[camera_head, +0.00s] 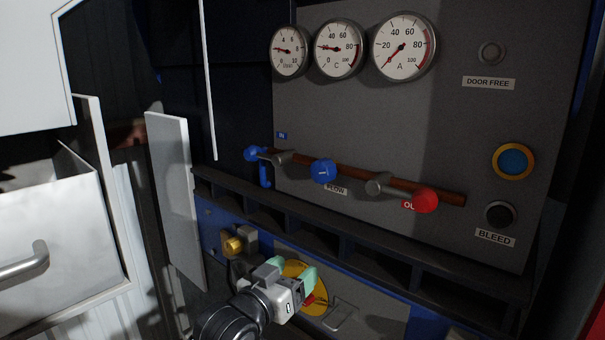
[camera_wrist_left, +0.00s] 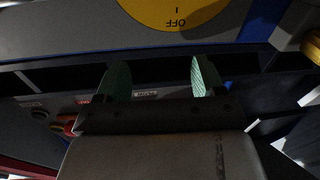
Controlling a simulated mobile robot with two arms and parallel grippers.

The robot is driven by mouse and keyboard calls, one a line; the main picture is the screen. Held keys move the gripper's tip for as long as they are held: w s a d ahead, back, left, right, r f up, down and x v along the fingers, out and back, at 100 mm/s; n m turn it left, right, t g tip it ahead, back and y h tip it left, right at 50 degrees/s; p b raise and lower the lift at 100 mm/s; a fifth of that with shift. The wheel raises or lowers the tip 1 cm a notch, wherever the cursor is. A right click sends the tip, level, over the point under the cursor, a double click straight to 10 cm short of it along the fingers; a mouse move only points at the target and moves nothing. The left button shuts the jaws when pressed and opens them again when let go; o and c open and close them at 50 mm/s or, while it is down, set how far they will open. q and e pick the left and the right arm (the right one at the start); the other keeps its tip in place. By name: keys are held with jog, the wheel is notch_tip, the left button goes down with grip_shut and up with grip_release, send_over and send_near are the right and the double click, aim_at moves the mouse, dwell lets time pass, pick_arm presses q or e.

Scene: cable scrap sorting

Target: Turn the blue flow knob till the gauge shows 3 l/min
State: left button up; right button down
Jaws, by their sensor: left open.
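The blue flow knob (camera_head: 323,171) sits on a brown pipe across the grey panel, with a small white mark on its face and a partly hidden label, apparently FLOW, just below. Three round gauges hang above; the leftmost (camera_head: 288,51), with a scale to 10, has its red needle pointing left, its exact reading too small to tell. My left gripper (camera_head: 292,269) is open and empty, its green fingers below the ledge and lower than the knob, apart from it. Both fingers also show in the left wrist view (camera_wrist_left: 160,78). My right gripper is not in view.
A dark slotted ledge (camera_head: 350,232) lies between my gripper and the knob. A red valve handle (camera_head: 425,201) and a blue valve (camera_head: 255,154) flank the knob. A yellow disc (camera_wrist_left: 175,12) marked OFF is close to my gripper. A grey door (camera_head: 172,190) stands at left.

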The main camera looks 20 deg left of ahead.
aim_at(318, 176)
pick_arm(q)
jog(key=s+r+m+t+h, duration=0.1)
jog(key=s+r+t+h, duration=0.1)
jog(key=r, duration=0.5)
jog(key=s+r+m+t+h, duration=0.1)
jog(key=s+r+t, duration=0.15)
jog(key=r, duration=0.55)
jog(key=shift+g, duration=0.45)
jog(key=p+x, duration=0.1)
jog(key=x, duration=0.5)
jog(key=d+p+x, duration=0.1)
jog(key=x, duration=0.2)
jog(key=shift+w+f+p, duration=0.15)
jog(key=shift+p, duration=0.15)
jog(key=shift+w+d, duration=0.2)
jog(key=shift+w, duration=0.35)
